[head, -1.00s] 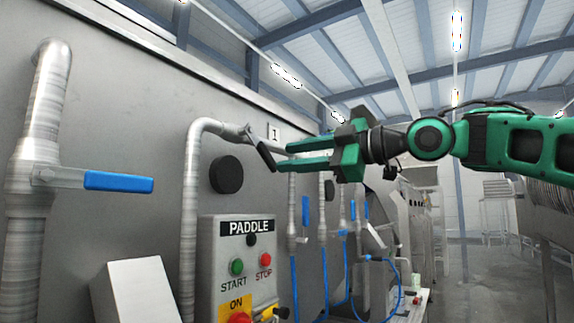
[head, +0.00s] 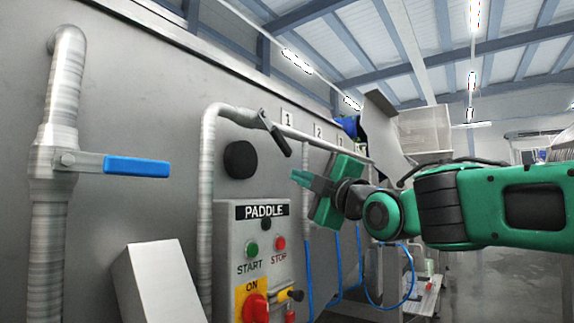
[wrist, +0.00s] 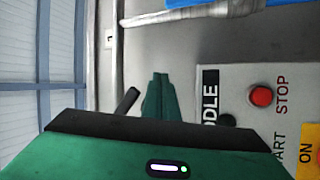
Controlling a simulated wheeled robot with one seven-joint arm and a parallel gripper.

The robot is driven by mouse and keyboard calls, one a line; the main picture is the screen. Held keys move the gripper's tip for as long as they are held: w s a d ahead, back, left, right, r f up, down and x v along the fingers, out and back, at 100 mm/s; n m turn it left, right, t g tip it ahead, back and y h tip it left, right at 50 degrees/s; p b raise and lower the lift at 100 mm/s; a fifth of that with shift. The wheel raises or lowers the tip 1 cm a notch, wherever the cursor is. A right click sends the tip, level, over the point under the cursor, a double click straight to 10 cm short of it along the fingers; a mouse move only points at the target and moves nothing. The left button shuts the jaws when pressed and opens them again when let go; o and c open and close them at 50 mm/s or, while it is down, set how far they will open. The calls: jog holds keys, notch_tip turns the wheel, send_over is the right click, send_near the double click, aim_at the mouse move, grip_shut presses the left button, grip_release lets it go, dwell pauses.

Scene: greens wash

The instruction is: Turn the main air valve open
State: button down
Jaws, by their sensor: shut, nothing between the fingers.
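No label naming the main air valve is readable. A black lever (head: 274,133) slants down to the right from a grey pipe beside the "1" tag. A blue-handled lever (head: 137,166) points level to the right from the thick upright pipe at the far left. My gripper (head: 296,176) is shut and empty, just below and right of the black lever's lower end, apparently apart from it. In the wrist view, my closed fingertips (wrist: 160,77) lie beside the black lever (wrist: 128,101). I cannot tell the gap in depth.
The PADDLE control box (head: 254,260) with START and STOP buttons and a red-yellow switch stands below my gripper. A round black knob (head: 241,160) sits left of the lever. Blue hoses (head: 309,275) hang to the right. A sloped grey box (head: 160,285) is at lower left.

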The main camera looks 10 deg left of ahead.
aim_at(276, 134)
jog(key=s+d+f+n+t, duration=0.1)
jog(key=s+f+n+t, duration=0.35)
jog(key=s+n, duration=0.8)
jog(key=w+a+r+m, duration=0.1)
jog(key=w+a+r, duration=0.2)
jog(key=w+r, duration=0.4)
jog(key=shift+w+a+r+m+y, duration=0.25)
jog(key=shift+w+r+m+y, duration=0.15)
jog(key=shift+r, duration=0.15)
jog(key=shift+a+r, duration=0.1)
jog(key=shift+a, duration=0.05)
